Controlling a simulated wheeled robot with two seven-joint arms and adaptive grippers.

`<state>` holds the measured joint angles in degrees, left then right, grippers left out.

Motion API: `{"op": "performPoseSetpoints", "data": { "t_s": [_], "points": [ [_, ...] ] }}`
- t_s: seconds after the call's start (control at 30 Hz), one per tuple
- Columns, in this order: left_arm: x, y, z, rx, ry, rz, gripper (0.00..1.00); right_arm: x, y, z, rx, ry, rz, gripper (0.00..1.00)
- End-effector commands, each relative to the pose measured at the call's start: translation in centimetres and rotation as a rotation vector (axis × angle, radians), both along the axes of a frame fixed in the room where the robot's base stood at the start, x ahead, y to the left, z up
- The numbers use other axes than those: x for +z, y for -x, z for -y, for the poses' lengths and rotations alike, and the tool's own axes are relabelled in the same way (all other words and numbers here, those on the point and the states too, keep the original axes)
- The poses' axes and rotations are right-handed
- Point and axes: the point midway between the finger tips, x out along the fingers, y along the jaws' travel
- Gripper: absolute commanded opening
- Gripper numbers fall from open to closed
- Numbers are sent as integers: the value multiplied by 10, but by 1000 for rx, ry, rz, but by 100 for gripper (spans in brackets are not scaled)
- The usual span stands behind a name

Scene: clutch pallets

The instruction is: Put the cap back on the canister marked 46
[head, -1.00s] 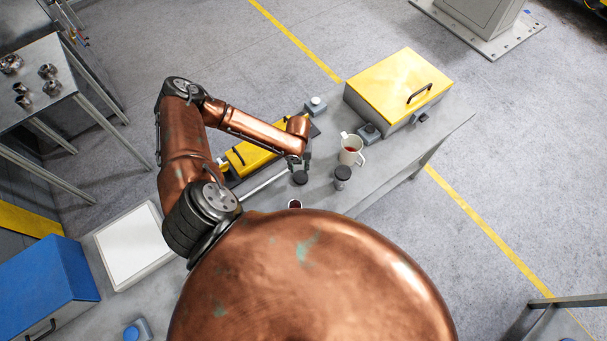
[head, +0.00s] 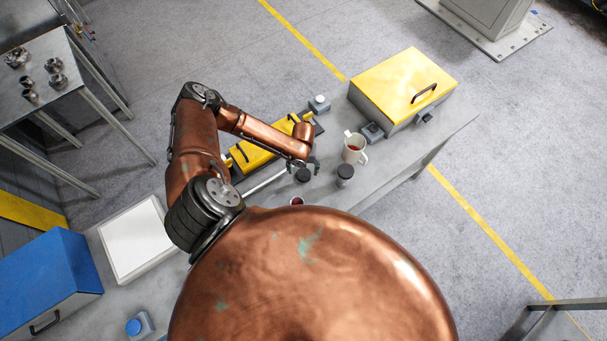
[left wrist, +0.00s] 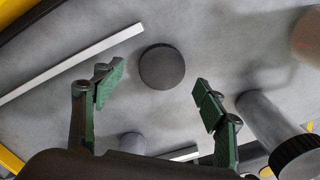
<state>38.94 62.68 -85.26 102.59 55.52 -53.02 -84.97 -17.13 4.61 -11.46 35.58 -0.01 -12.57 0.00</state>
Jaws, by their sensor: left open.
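A round black cap (head: 303,175) shows near the middle of the bench, just below my left gripper (head: 307,164). In the left wrist view the round black cap (left wrist: 161,66) lies ahead of and between the open, empty fingers (left wrist: 157,95), apart from both. I cannot tell whether it lies on the bench or tops something. A grey canister (head: 343,183) with a black lid stands to its right; this canister (left wrist: 266,122) also shows right of the fingers in the wrist view. No number 46 is legible. My right gripper is not in view.
A white mug (head: 352,155) with red contents stands behind the canister. A yellow-lidded box (head: 405,82) is at the back right, a yellow case (head: 255,155) at the left. A light bar (head: 264,183) lies close by. A small container (head: 296,201) is partly hidden by my body.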

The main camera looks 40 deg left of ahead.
Motion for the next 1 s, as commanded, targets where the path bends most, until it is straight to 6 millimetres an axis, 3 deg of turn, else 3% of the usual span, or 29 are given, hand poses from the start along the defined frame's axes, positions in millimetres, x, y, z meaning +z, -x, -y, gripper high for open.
{"op": "performPoseSetpoints", "data": {
  "t_s": [0.23, 0.6, 1.0],
  "points": [
    [-29, -2, 1, 1, -1, -1, 66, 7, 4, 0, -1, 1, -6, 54],
    [-32, -2, 1, 1, -1, 1, 66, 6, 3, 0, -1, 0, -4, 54],
    [-32, -2, 1, 1, -1, 1, 39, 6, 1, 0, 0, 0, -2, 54]
  ]
}}
